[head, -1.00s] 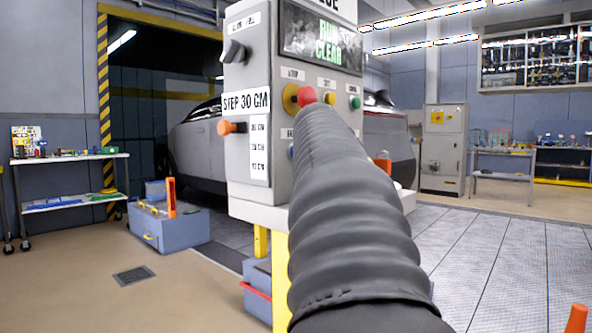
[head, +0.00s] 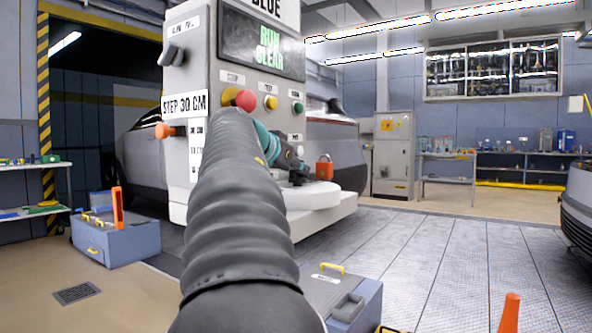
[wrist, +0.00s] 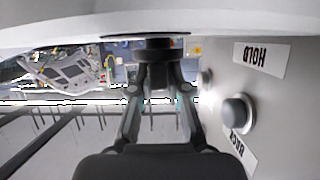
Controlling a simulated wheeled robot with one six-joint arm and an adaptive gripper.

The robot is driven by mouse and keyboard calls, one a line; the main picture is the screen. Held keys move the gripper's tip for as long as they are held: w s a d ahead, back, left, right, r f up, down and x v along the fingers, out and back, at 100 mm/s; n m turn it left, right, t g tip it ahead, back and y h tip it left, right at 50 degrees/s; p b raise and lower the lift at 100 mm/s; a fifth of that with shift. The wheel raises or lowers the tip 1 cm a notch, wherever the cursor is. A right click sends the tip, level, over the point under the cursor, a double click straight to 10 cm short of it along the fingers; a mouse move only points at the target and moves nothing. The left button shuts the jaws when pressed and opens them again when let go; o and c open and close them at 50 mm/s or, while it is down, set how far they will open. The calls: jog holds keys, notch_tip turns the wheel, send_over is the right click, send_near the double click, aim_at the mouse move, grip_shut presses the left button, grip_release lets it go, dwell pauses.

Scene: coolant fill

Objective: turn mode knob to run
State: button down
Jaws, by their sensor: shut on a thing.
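My gripper (wrist: 155,80) points at a white surface at the top of the wrist view. Its fingers are closed on a dark, round, knob-like piece (wrist: 153,47) against that surface. I cannot read any mark beside this piece, so its setting does not show. In the head view my gripper (head: 292,166) is low in front of the grey control cabinet (head: 210,70), above a white round plate (head: 310,196), partly hidden by my arm. Beside the gripper in the wrist view is a grey knob (wrist: 238,112) on the panel, near an upside-down HOLD label (wrist: 263,60).
The cabinet front carries a red button (head: 246,99), a yellow button (head: 271,103) and a green button (head: 298,107). A red padlock (head: 324,168) is right of the gripper. A blue-grey toolbox (head: 345,300) stands below. The tiled floor to the right is mostly clear.

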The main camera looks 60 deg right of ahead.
jog(key=c, duration=1.1)
grip_release()
jog(key=shift+c, duration=0.2)
jog(key=v, duration=1.2)
